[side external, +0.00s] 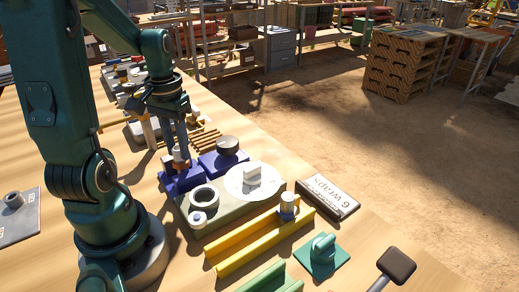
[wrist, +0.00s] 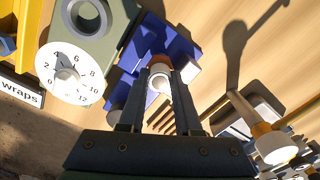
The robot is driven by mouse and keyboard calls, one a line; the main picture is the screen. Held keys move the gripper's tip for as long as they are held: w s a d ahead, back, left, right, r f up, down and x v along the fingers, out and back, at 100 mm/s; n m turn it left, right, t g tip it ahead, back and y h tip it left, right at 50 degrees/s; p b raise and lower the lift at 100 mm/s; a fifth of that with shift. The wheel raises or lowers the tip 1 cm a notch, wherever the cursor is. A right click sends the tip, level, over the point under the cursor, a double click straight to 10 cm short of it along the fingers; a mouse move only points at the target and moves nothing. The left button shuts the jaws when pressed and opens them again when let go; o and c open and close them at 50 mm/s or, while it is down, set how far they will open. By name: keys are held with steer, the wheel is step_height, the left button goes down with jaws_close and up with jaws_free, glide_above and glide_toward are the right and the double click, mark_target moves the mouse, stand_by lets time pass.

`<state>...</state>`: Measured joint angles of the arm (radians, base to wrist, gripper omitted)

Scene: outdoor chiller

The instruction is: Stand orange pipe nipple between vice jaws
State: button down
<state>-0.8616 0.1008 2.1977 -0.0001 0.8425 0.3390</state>
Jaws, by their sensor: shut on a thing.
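The orange pipe nipple (wrist: 158,62) is between my gripper's fingertips, its pale round open end facing the wrist camera. My gripper (wrist: 160,84) is shut on it and points down at the blue vice (wrist: 185,45). In the side view my gripper (side external: 180,152) is over the vice (side external: 184,183), with the brownish-orange nipple (side external: 180,165) low at the blue jaws. It looks about upright. Fingers and vice hide its lower end, so I cannot tell if it touches the vice floor or either jaw.
A grey-green block with a ring and a white numbered dial (side external: 236,180) stands right beside the vice. Yellow rails (side external: 250,243), a "6 wraps" plate (side external: 328,200) and a green fixture (side external: 322,256) lie nearer the camera.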

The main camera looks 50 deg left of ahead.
mark_target(178, 148)
steer(key=shift+f, duration=0.25)
steer(key=shift+f, duration=0.25)
steer(key=shift+c, duration=0.2)
jaws_free()
steer(key=shift+r, duration=0.1)
steer(key=shift+r, duration=3.4)
